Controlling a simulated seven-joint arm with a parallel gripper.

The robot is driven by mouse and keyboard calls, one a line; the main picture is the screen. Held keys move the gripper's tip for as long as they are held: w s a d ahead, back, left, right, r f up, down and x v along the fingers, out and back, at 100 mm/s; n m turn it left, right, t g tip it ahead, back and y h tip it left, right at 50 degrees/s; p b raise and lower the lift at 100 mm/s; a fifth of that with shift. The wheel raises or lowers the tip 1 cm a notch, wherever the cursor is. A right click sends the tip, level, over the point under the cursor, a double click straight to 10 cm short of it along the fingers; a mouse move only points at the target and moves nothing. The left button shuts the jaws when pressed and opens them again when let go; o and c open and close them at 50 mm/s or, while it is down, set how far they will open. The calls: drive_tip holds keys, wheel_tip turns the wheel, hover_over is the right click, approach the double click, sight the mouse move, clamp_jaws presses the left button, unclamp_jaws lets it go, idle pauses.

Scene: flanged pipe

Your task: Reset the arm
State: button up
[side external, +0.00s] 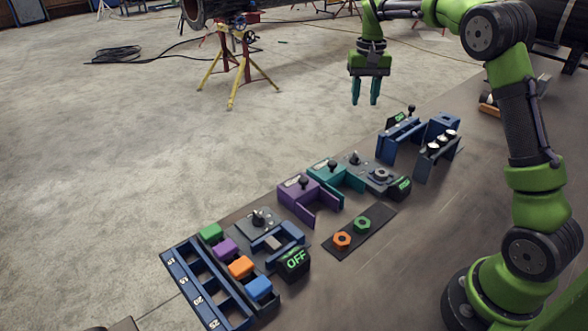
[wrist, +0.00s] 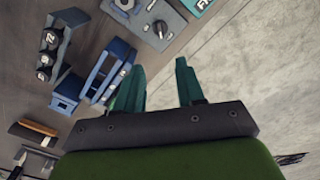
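My gripper (side external: 366,92) hangs in the air above the far end of the workbench in the side external view, with its teal fingers pointing down. In the wrist view my gripper (wrist: 160,88) shows its two fingers apart with nothing between them. Below it in the side external view is a blue fixture (side external: 400,140) with a black knob and a green display. The same blue fixture shows left of the fingers in the wrist view (wrist: 110,75).
A blue numbered rack (side external: 178,272), colored blocks (side external: 240,267), a box reading OFF (side external: 293,261), a purple fixture (side external: 300,190), a teal fixture (side external: 338,176) and a plate with orange and green nuts (side external: 342,240) lie along the bench. A pipe stand (side external: 240,65) is on the floor.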

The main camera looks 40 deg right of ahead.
drive_tip(key=s+a+r+n+t+y, duration=0.15)
drive_tip(key=s+a+t, duration=0.25)
drive_tip(key=s+a, duration=0.65)
drive_tip(key=s+a+r+n+t+y, duration=0.1)
drive_tip(key=s+a+r+n+t, duration=0.15)
drive_tip(key=s+a, duration=0.8)
drive_tip(key=m+g+h, duration=0.3)
drive_tip(key=m+h, duration=0.1)
drive_tip(key=h, duration=0.2)
approach(356, 154)
drive_tip(key=shift+y, duration=0.25)
drive_tip(key=x, duration=0.8)
drive_tip(key=shift+d+f, duration=0.15)
drive_tip(key=shift+d, duration=0.1)
